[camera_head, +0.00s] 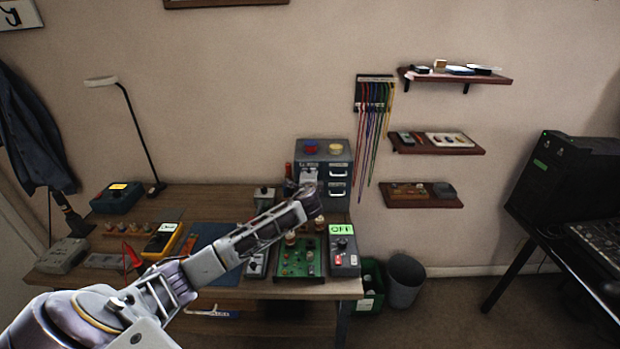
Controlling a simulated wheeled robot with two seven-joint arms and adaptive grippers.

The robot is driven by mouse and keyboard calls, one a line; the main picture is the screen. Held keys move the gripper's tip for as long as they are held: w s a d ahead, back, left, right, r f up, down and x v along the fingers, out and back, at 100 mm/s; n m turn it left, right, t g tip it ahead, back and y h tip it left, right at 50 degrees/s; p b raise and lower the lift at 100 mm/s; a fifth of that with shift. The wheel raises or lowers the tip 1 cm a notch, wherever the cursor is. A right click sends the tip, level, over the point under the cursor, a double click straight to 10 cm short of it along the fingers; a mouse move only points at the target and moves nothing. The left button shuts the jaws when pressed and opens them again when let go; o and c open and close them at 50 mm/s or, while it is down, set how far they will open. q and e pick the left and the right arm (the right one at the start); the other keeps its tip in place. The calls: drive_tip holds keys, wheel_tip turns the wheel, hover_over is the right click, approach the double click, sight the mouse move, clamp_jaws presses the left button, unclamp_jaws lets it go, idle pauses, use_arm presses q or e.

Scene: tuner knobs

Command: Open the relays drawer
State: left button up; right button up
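A small grey drawer cabinet (342,172) stands at the back right of the wooden workbench. Its drawers have pale handles, two of which show on the right part of its front. The drawer labels are too small to read, so I cannot tell which one is the relays drawer. No drawer visibly sticks out. My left arm reaches in from the lower left. My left gripper (311,190) is in front of the cabinet and hides the left and lower parts of its front. Whether it touches a handle, and whether its fingers are apart, I cannot tell. My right gripper is out of view.
A green circuit board (298,262) and a box with a green OFF display (343,250) lie in front of the cabinet. A yellow multimeter (163,239) is farther left. A lamp (127,120) stands at the back left. Colored cables (375,120) hang on the wall right of the cabinet.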

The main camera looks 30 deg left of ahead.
use_arm(q)
drive_tip(key=shift+w+a+f, duration=0.1)
drive_tip(key=shift+w, duration=0.15)
drive_tip(key=shift+c, duration=0.4)
clamp_jaws()
